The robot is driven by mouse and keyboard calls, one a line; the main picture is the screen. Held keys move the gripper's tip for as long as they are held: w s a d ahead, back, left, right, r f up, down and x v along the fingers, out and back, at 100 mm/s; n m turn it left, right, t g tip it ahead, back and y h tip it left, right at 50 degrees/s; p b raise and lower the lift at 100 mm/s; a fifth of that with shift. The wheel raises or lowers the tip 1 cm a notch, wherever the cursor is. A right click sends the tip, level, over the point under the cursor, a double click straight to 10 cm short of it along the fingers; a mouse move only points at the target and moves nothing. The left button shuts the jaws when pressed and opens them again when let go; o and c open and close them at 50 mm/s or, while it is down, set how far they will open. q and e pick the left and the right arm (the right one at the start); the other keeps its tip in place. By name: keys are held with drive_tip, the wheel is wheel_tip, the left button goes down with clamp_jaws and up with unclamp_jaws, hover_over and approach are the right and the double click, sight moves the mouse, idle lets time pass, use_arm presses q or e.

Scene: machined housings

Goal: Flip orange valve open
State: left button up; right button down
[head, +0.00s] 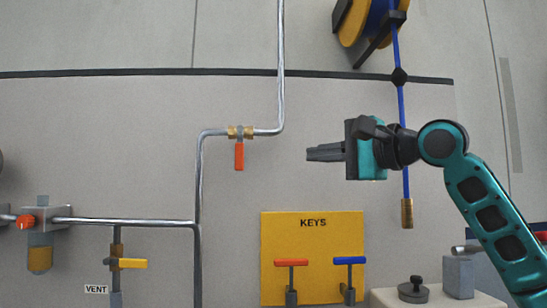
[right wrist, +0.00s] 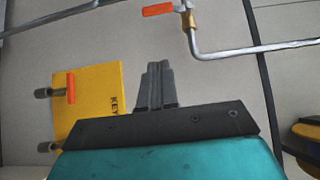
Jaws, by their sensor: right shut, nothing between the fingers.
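The orange valve handle (head: 239,157) hangs straight down from a brass-fitted valve body (head: 240,132) on a short horizontal run of grey pipe, so it stands crosswise to that run. My right gripper (head: 309,153) is to the right of the handle, clearly apart from it, fingers pointing left. Its fingers are shut and empty. In the right wrist view the orange handle (right wrist: 158,10) shows at the top edge, beyond the shut fingertips (right wrist: 157,65). My left gripper is not in view.
A yellow KEYS panel (head: 313,230) with an orange and a blue key stands below my gripper. A blue hose (head: 404,105) hangs behind my right wrist. At left are a filter with a red-orange knob (head: 25,221) and a yellow-handled vent valve (head: 132,263).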

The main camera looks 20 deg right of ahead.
drive_tip(key=p, duration=0.2)
approach(240, 147)
drive_tip(key=w+d+f, duration=0.2)
drive_tip(key=w, duration=0.3)
drive_tip(key=a, duration=0.1)
drive_tip(key=w+a, duration=0.1)
drive_tip(key=a, duration=0.1)
drive_tip(key=shift+w+a+f, duration=0.1)
drive_tip(key=shift+w+a, duration=0.1)
drive_tip(key=shift+a, duration=0.05)
drive_tip(key=shift+f, duration=0.1)
